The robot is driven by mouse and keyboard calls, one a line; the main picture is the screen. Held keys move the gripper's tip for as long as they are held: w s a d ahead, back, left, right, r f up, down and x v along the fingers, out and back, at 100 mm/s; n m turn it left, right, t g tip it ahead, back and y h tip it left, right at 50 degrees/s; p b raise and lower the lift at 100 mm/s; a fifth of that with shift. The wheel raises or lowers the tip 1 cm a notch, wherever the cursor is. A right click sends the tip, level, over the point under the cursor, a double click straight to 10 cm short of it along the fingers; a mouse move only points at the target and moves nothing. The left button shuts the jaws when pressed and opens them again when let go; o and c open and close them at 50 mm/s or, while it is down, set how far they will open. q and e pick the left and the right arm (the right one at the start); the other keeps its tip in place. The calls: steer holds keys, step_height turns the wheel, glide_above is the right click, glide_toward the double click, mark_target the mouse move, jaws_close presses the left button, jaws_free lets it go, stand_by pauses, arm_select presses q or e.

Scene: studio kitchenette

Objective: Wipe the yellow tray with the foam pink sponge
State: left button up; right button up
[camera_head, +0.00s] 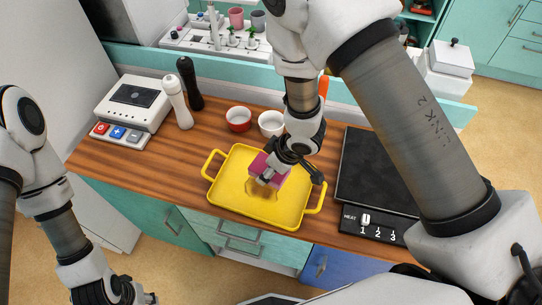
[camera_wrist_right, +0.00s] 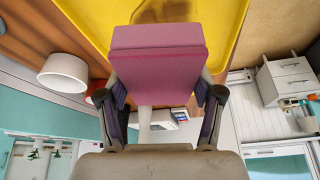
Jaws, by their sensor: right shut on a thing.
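The yellow tray (camera_head: 228,193) with two side handles lies on the wooden counter. A brownish smear (camera_head: 262,188) shows on its floor near the middle. My right gripper (camera_head: 272,174) is shut on the pink sponge (camera_head: 258,165) over the tray, just behind the smear. In the right wrist view the sponge (camera_wrist_right: 158,55) sits between both fingers, with the yellow tray (camera_wrist_right: 228,25) beyond it. I cannot tell whether the sponge touches the tray. My left gripper (camera_head: 125,295) is low at the bottom left, away from the counter and partly cut off; its jaws are unclear.
A red bowl (camera_head: 238,120) and a white bowl (camera_head: 271,123) stand behind the tray. A black hotplate (camera_head: 372,172) is at the right. White and black mills (camera_head: 176,100) and a white appliance with colored buttons (camera_head: 132,105) stand at the left. Bare counter lies left of the tray.

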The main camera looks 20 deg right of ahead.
mark_target(270, 187)
steer(key=shift+d+f+b, duration=0.4)
steer(key=shift+f+b, duration=0.05)
steer(key=shift+f, duration=0.25)
steer(key=a+f+b, duration=0.1)
steer(key=f+b, duration=0.1)
steer(key=b, duration=0.1)
steer(key=shift+a+f, duration=0.4)
steer(key=shift+w+d+f+b, duration=0.1)
steer(key=shift+d+f+b, duration=0.2)
steer(key=shift+f+b, duration=0.65)
steer(key=shift+d, duration=0.2)
steer(key=shift+a+r, duration=0.15)
steer(key=shift+a, duration=0.1)
arm_select(q)
step_height(270, 187, down, 7)
steer(key=shift+a, duration=0.15)
arm_select(e)
steer(key=shift+d, duration=0.15)
arm_select(q)
steer(key=shift+f+b, duration=0.25)
steer(key=shift+b, duration=0.15)
arm_select(e)
steer(key=shift+f, duration=0.3)
arm_select(q)
steer(key=shift+f+b, duration=0.55)
arm_select(e)
steer(key=shift+f, duration=0.75)
